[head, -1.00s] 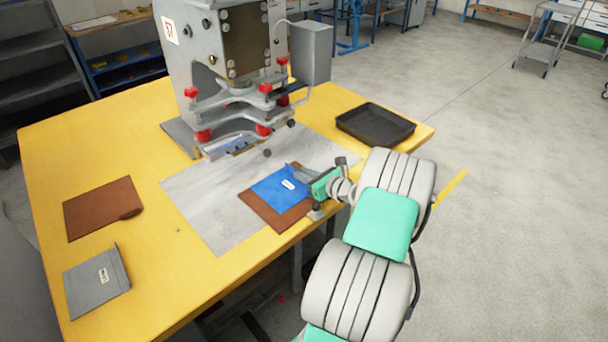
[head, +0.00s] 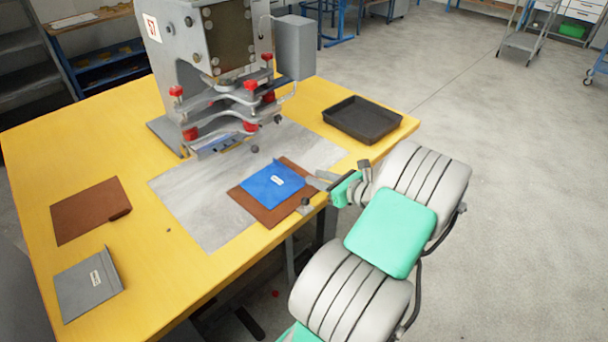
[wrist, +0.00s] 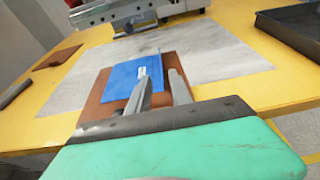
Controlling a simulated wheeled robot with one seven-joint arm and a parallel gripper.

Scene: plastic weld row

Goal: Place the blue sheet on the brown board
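The blue sheet (head: 268,186), with a small white label, lies on the brown board (head: 240,200) on the grey mat. Brown shows around its edges. In the wrist view the blue sheet (wrist: 122,80) lies on the brown board (wrist: 98,108) ahead of my fingers. My gripper (head: 315,181) is just right of the sheet, above the board's right side. In the wrist view my gripper (wrist: 160,82) has its two fingers apart with nothing held between them. The left finger overlaps the sheet in that picture; I cannot tell whether it touches.
A press (head: 215,90) stands behind the grey mat (head: 185,195). A black tray (head: 362,121) is at the back right of the yellow table (head: 160,265). Another brown piece (head: 88,210) and a grey folder-like piece (head: 88,285) lie at left.

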